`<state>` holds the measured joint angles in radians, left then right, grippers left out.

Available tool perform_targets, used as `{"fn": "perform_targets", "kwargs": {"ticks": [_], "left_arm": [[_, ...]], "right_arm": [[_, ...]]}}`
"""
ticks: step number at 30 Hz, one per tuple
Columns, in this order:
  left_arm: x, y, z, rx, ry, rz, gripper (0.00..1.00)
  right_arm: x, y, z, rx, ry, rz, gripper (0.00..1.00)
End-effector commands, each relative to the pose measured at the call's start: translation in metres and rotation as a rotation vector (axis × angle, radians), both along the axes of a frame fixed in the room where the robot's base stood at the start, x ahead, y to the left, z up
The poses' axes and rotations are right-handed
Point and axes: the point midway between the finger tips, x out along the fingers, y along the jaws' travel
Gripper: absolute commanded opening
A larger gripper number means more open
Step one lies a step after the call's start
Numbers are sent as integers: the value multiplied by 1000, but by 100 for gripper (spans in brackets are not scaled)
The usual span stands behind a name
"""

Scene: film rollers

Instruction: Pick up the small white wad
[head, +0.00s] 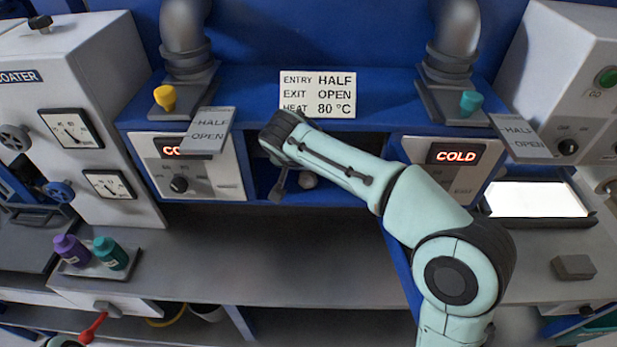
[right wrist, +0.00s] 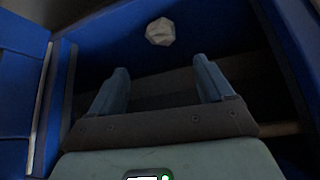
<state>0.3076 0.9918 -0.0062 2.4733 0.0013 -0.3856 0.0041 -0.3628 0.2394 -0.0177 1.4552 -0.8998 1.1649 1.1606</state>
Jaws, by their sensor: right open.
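The small white wad (right wrist: 160,32) is a pale, faceted lump. In the right wrist view it lies beyond my fingertips, roughly centred between them, inside a dark blue-walled compartment. In the head view the wad (head: 308,180) shows partly below my right forearm, in the opening between the two display panels. My right gripper (right wrist: 160,68) is open and empty, its two fingers apart and pointing toward the wad without touching it. In the head view my wrist hides most of this gripper. My left gripper is not in view.
Blue walls bound the compartment on both sides, close around my right gripper; a side wall (right wrist: 62,95) shows at left. Panels reading COLD (head: 457,157) flank the opening. Purple and teal bottles (head: 110,253) stand on a tray at left. The grey counter in front (head: 260,265) is clear.

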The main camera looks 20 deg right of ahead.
Motion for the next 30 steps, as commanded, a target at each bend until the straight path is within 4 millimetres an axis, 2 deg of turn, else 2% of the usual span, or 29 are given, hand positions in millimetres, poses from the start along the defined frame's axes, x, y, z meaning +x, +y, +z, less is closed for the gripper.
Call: {"fn": "perform_targets", "kwargs": {"ticks": [3,11,21,29,30], "left_arm": [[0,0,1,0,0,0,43],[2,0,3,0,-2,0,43],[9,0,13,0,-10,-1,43],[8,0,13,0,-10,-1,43],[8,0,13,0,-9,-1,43]], "right_arm": [[9,-8,-19,-1,3,-2,81],[19,-14,-36,0,0,1,81],[41,-27,-73,-1,1,0,81],[42,-28,-77,1,-1,1,81],[42,-28,-77,1,-1,1,74]]}}
